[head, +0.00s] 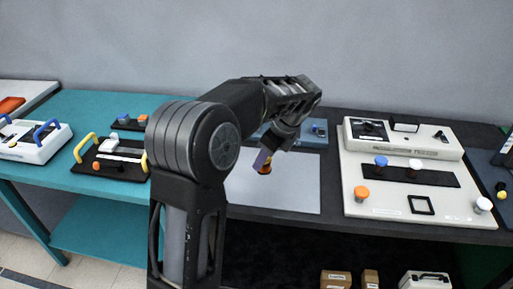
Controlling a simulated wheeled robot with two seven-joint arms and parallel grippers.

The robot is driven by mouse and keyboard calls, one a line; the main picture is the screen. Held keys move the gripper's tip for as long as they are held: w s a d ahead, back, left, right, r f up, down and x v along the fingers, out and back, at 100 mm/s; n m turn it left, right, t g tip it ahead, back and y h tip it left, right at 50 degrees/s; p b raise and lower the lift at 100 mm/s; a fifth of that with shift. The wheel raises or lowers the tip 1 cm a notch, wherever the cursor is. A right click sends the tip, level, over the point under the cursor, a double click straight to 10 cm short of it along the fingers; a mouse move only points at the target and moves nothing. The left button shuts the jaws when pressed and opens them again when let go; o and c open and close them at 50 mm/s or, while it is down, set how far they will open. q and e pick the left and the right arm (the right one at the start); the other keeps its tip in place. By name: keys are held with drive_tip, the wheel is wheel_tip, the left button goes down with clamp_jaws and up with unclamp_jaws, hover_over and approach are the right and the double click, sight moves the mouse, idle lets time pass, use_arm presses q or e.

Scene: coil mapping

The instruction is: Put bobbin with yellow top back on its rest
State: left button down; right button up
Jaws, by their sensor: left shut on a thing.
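My left gripper (272,151) hangs from my arm over a pale grey mat and points down. It is shut on a small bobbin with an orange-brown part (265,169) at its lower end, which is held above or against the mat; I cannot tell which. The jaws hide much of it, and a yellow top does not show clearly. On a cream panel (385,208) at the right stand bobbins with an orange top (361,190), a blue top (381,161) and a white top (415,164). A black strip (440,177) lies beneath the last two. My right gripper is out of view.
The pale mat (290,196) is mostly bare. A cream instrument (430,144) stands behind the panel, and another white-topped piece (483,205) sits at its right corner. A black tray with yellow handles (117,168) and a white case with blue handles (38,143) stand left.

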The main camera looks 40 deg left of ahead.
use_arm(q)
drive_tip(key=d+f+n, duration=0.1)
drive_tip(key=d+f, duration=0.1)
drive_tip(key=d, duration=0.2)
drive_tip(key=s+d+f+n+g, duration=0.1)
drive_tip(key=d+n, duration=0.1)
drive_tip(key=d, duration=0.2)
drive_tip(key=s+d+f+n, duration=0.1)
drive_tip(key=d+f, duration=0.1)
drive_tip(key=d, duration=0.2)
drive_tip(key=shift+f+n+g+h, duration=0.3)
drive_tip(key=shift+n+g, duration=0.1)
drive_tip(key=s+d+f+n, duration=0.1)
drive_tip(key=s+d+f, duration=0.1)
drive_tip(key=d, duration=0.6)
drive_tip(key=shift+d+f+g, duration=0.3)
drive_tip(key=shift+d+f, duration=0.1)
drive_tip(key=shift+f, duration=0.5)
drive_tip(key=shift+d, duration=0.1)
